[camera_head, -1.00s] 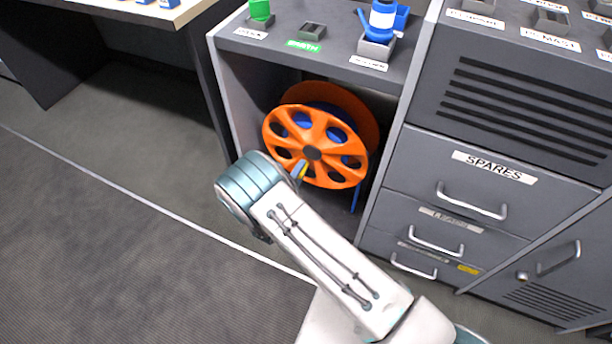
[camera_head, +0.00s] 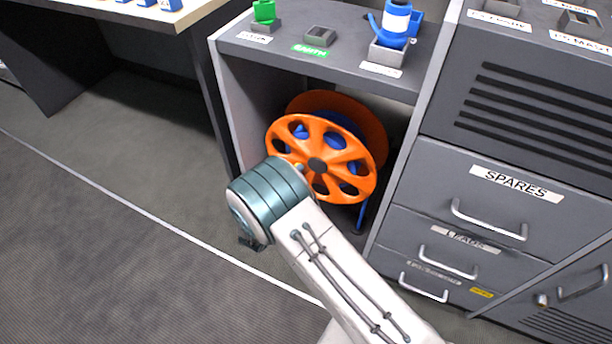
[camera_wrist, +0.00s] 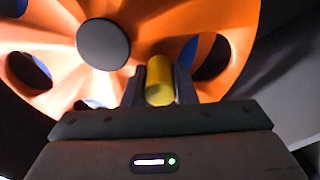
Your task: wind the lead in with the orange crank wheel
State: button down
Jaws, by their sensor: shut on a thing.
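The orange crank wheel (camera_head: 347,173) stands in an open bay of the grey cabinet, with blue lead on the reel behind its spokes. The wheel also fills the upper part of the wrist view (camera_wrist: 190,20), with its dark round hub (camera_wrist: 103,44) left of centre. My gripper (camera_wrist: 160,82) is shut on the yellow crank handle (camera_wrist: 160,80), just below and right of the hub in that view. In the head view my wrist hides most of the handle and the jaws, at the wheel's lower left.
A blue lead end (camera_head: 360,215) hangs below the wheel. The cabinet top above holds a blue-and-white plug (camera_head: 396,20) in a grey socket and a green plug (camera_head: 264,11). Drawers with handles (camera_head: 488,220) stand to the right. The floor at left is clear.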

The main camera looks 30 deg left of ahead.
jog(key=shift+s+a, duration=0.15)
jog(key=c, duration=1.2)
grip_release()
jog(key=shift+s, duration=0.1)
jog(key=shift+o, duration=0.2)
jog(key=s+d+p, duration=0.2)
jog(key=s+p, duration=0.1)
jog(key=s, duration=1)
jog(key=shift+s, duration=0.25)
